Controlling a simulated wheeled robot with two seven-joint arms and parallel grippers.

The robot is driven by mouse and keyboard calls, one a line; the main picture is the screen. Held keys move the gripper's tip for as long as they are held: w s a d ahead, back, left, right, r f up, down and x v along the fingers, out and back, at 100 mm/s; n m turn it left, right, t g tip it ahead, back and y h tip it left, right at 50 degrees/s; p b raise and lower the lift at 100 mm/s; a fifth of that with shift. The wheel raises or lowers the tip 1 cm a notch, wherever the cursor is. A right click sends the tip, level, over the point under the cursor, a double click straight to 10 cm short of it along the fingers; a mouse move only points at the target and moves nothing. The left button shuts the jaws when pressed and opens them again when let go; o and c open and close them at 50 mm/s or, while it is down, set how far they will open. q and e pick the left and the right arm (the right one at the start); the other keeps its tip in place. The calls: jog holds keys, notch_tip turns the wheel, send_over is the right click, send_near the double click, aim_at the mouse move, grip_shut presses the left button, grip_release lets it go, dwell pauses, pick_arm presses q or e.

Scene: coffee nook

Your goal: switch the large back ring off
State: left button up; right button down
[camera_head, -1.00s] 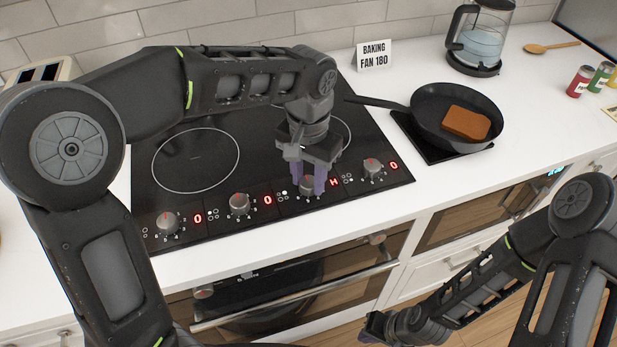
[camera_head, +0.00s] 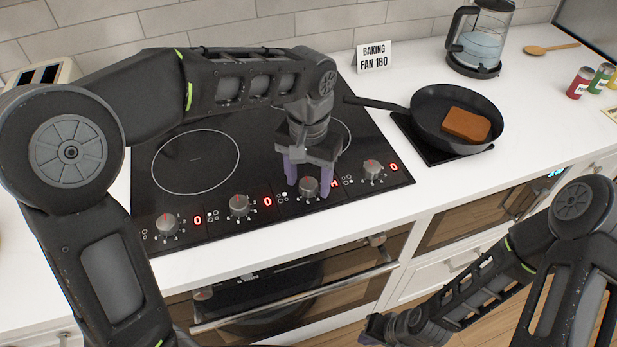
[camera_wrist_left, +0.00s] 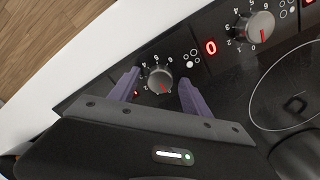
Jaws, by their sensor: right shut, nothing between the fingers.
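The black hob (camera_head: 205,115) has a row of grey knobs along its front edge. My left gripper (camera_head: 308,182) is open, pointing down, with one purple finger on each side of the third knob from the left (camera_head: 309,188). In the left wrist view this knob (camera_wrist_left: 157,80) stands between the spread fingers with a gap on both sides, its red mark toward the lower right. A red H display (camera_head: 334,183) glows beside it. My left arm and gripper hide part of the right-hand ring (camera_head: 343,131). My right gripper (camera_head: 372,330) is shut and empty, low before the cabinets.
The other knobs, including the second (camera_head: 238,206), have red 0 displays (camera_head: 267,201). A black pan (camera_head: 430,103) with a brown slab (camera_head: 466,124) sits at the hob's right, its handle reaching toward my left wrist. A glass kettle (camera_head: 480,40) and a sign (camera_head: 374,57) stand behind.

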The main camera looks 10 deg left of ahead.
aim_at(308, 183)
pick_arm(q)
notch_tip(308, 183, up, 8)
jog(key=shift+f, duration=0.1)
dwell(0.6)
jog(key=shift+f, duration=0.1)
dwell(0.3)
